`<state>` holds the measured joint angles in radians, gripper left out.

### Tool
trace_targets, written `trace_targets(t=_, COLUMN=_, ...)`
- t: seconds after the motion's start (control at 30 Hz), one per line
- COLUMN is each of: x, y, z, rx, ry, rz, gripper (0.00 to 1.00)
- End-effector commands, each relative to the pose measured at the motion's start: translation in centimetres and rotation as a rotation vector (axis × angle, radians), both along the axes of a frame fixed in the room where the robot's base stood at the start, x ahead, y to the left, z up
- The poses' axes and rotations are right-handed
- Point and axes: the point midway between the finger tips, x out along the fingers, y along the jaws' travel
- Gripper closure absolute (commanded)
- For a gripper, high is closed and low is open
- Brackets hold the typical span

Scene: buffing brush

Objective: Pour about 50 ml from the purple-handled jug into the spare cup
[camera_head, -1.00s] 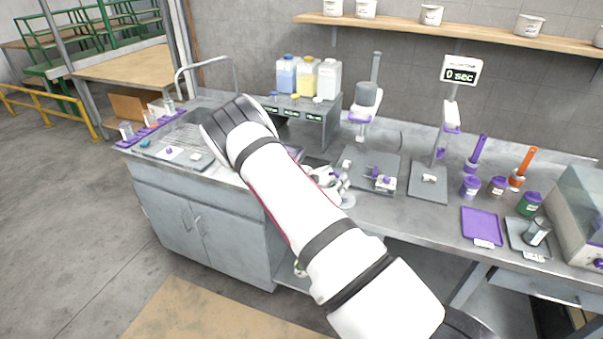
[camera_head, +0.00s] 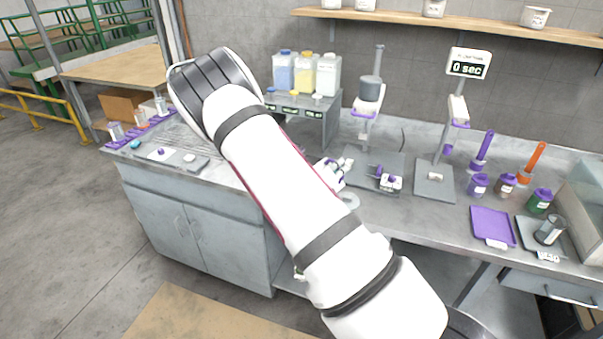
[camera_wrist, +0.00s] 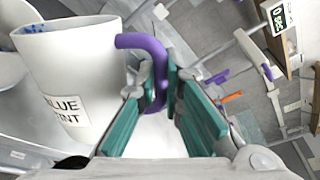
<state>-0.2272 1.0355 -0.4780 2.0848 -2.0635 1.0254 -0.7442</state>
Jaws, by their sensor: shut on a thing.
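The white jug (camera_wrist: 75,85) with a label reading "BLUE … INT" fills the left of the wrist view, with blue specks inside its rim. My gripper (camera_wrist: 166,88) is shut on its purple handle (camera_wrist: 145,43), which passes between the teal finger pads. In the head view my arm hides the jug, and only part of my gripper (camera_head: 332,176) shows beside the forearm. I cannot tell which vessel is the spare cup. A grey cup (camera_head: 549,230) lies tilted on a small scale at the right, and clear cups (camera_head: 115,131) stand on a purple strip at the far left.
A dispenser rack (camera_head: 305,118) with blue, yellow and white bottles stands behind my arm. Mixer stands (camera_head: 372,88) and a timer sign (camera_head: 469,64) are right of it. A purple tray (camera_head: 492,227) lies near the front edge. White pots (camera_head: 533,17) stand on the wall shelf.

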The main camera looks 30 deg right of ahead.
Motion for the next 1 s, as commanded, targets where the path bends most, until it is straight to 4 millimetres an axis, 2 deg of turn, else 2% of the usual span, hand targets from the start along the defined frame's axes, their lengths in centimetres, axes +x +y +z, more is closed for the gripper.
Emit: trace_targets(t=1.0, x=0.9, y=0.3, z=1.3, rx=-0.038, ry=0.113, rz=0.000, gripper=1.00)
